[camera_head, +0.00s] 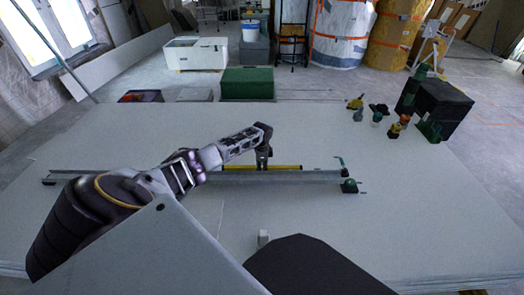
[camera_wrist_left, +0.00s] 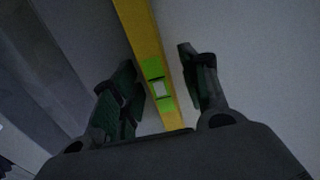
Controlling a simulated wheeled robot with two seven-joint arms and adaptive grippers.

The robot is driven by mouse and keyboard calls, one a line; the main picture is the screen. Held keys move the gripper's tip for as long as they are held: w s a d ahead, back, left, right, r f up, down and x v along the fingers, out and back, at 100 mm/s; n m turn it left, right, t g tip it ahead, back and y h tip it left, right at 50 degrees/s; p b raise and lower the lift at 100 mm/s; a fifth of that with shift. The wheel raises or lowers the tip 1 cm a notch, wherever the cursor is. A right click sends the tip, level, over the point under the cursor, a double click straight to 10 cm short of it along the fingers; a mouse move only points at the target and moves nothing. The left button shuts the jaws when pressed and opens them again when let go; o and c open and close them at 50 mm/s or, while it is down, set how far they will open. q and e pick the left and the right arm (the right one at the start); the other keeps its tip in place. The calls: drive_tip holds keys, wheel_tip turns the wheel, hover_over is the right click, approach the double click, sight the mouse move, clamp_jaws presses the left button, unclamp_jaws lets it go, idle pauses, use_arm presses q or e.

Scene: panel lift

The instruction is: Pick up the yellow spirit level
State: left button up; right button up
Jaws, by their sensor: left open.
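The yellow spirit level (camera_head: 287,168) lies on the large pale panel (camera_head: 120,135), behind a long grey rail and partly hidden by my left arm. In the left wrist view the level (camera_wrist_left: 142,32), with a bright green vial window, runs between the two dark fingers. My left gripper (camera_head: 264,165) points down over the level. It also shows in the left wrist view (camera_wrist_left: 157,72), open, with a finger on each side of the level and visible gaps to it.
Several small tools and a black box (camera_head: 440,103) stand at the back right. The panel's right side is mostly clear.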

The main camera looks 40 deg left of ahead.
sight(262, 166)
idle(0.4)
use_arm(q)
clamp_jaws()
drive_tip(key=shift+r, duration=0.2)
use_arm(e)
drive_tip(key=shift+r, duration=0.1)
use_arm(q)
drive_tip(key=shift+r+p, duration=0.7)
drive_tip(key=shift+r, duration=0.4)
wheel_tip(262, 166, up, 5)
drive_tip(key=p, duration=0.2)
drive_tip(key=shift+p, duration=0.3)
drive_tip(key=shift+r+p, duration=0.5)
drive_tip(key=shift+r, duration=0.75)
use_arm(e)
wheel_tip(262, 166, up, 7)
drive_tip(key=d+g+h, duration=0.1)
drive_tip(key=shift+s+d+r+n, duration=0.15)
drive_tip(key=shift+s+d+n, duration=0.05)
drive_tip(key=shift+n, duration=0.1)
